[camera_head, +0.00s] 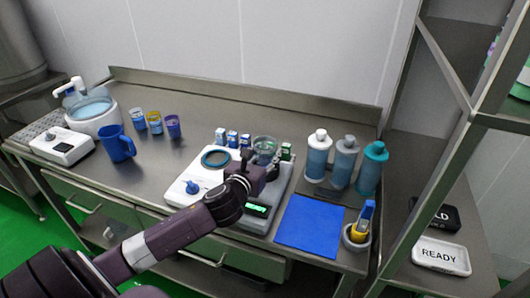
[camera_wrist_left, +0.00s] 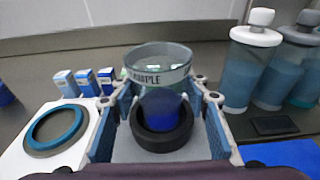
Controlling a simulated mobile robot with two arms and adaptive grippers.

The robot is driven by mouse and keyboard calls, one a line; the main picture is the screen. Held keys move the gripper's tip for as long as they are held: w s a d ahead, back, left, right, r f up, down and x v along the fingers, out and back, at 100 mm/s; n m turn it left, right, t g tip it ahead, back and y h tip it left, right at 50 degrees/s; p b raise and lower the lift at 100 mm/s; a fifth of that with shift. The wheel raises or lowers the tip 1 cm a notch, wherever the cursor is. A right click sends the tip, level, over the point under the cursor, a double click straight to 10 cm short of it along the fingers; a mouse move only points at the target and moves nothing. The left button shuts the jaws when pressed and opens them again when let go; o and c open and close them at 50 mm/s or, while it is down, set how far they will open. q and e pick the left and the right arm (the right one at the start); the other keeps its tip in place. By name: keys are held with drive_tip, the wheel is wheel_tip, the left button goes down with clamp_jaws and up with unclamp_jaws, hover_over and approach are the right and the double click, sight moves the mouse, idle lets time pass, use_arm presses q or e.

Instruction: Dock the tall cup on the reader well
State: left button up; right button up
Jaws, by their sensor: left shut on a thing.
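My left gripper (camera_head: 262,165) is shut on the cup, with a finger on each side, over the right part of a white device (camera_head: 250,216). A black ring (camera_wrist_left: 161,130) shows around or in front of the cup's lower part. I cannot tell whether the cup's base rests in it. A teal-rimmed round well (camera_head: 216,159) is open and empty on the device's left part. My right gripper is not in view.
Small boxes (camera_head: 233,139) stand behind the device. Several bottles (camera_head: 318,157) stand to its right, above a blue mat (camera_head: 310,222) and a yellow-blue tool in a holder (camera_head: 360,228). A blue jug (camera_head: 117,144) and small cups (camera_head: 155,122) stand left. The counter (camera_head: 200,105) behind is clear.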

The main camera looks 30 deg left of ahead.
sight(261, 161)
use_arm(q)
drive_tip(key=shift+f+b, duration=0.4)
drive_tip(key=shift+f, duration=0.2)
idle(0.5)
drive_tip(key=o, duration=0.9)
drive_tip(key=shift+s, duration=0.1)
drive_tip(key=shift+p+v, duration=1.25)
drive_tip(key=shift+v, duration=1.3)
drive_tip(key=shift+p+v, duration=0.9)
drive_tip(key=shift+v, duration=2)
drive_tip(key=shift+f, duration=0.1)
